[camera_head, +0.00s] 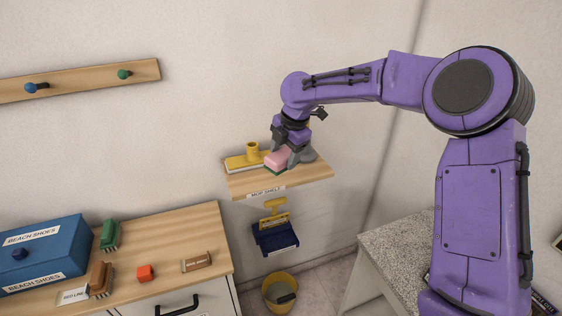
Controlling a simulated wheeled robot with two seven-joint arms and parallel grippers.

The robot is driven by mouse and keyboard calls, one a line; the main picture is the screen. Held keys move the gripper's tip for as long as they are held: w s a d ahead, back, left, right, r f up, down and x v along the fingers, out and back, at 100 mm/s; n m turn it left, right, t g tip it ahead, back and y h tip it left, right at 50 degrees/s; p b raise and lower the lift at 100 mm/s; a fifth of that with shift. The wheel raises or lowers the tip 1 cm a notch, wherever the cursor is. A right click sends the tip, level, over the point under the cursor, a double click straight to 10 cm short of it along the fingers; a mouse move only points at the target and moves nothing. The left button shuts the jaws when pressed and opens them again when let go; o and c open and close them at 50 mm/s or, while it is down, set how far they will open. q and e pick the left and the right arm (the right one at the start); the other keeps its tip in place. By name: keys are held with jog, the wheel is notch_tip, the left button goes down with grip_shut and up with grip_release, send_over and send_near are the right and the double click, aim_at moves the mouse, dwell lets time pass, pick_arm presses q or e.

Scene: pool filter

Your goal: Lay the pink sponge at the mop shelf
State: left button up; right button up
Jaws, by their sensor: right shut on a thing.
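The pink sponge (277,159) is in my right gripper (285,150), which is shut on it. The sponge is at the wooden mop shelf (310,175), over its middle; I cannot tell whether it touches the board. A grey object (307,154) is behind and to the right of the gripper, partly hidden. The label "MOP SHELF" is on the shelf's front edge. My left gripper is not in view.
A blue and yellow thing (275,237) hangs below the shelf, above a yellow bucket (279,291) on the floor. The shelf's right end is bare.

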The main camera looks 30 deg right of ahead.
aim_at(283, 149)
jog(key=w, duration=0.1)
jog(key=w+d+f+p, duration=0.1)
jog(key=w+d, duration=0.1)
jog(key=shift+w+d+f+p, duration=0.1)
jog(key=shift+w+f+p, duration=0.15)
jog(key=shift+w+p, duration=0.1)
jog(key=w+d+f, duration=0.1)
jog(key=f, duration=0.1)
jog(key=w+d+f+p, duration=0.1)
jog(key=f, duration=0.1)
jog(key=w+f+p, duration=0.1)
jog(key=w+f, duration=0.1)
jog(key=shift+d, duration=0.4)
jog(key=p+x, duration=0.3)
jog(key=shift+s+d+f, duration=0.1)
jog(key=shift+s+d, duration=0.05)
jog(key=shift+s, duration=0.05)
jog(key=shift+f+b, duration=0.35)
jog(key=shift+f, duration=0.05)
jog(key=o, duration=1.1)
